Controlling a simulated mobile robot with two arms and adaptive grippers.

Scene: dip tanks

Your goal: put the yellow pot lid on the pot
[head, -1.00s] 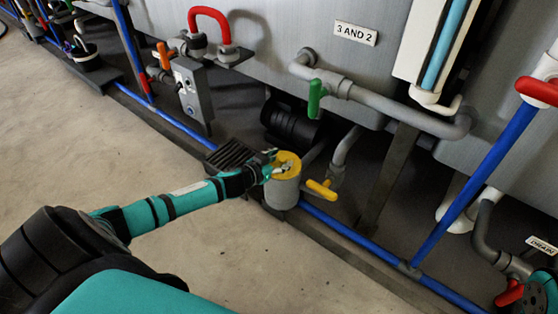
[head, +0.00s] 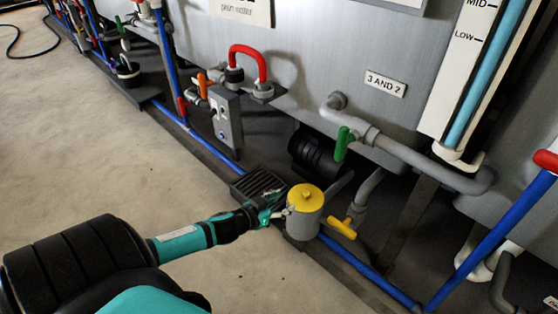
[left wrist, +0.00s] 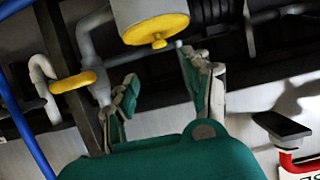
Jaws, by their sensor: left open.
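The yellow pot lid (head: 306,196) lies flat on top of the grey pot (head: 305,226), covering its mouth, with its small knob facing up. In the left wrist view, which looks upside down, the lid (left wrist: 155,29) and pot (left wrist: 135,10) show at the top edge. My left gripper (head: 280,210) is just left of the lid in the head view. Its fingers are spread and empty, and in the left wrist view the lid lies beyond the gap between the fingertips (left wrist: 158,66). My right gripper is not in view.
A yellow-handled valve (head: 341,228) sits right of the pot, and a dark floor grate (head: 258,184) behind my gripper. A green-handled valve (head: 342,144), grey pipes and a black motor (head: 313,152) are behind. A blue pipe (head: 350,262) runs along the floor. Open floor lies in front.

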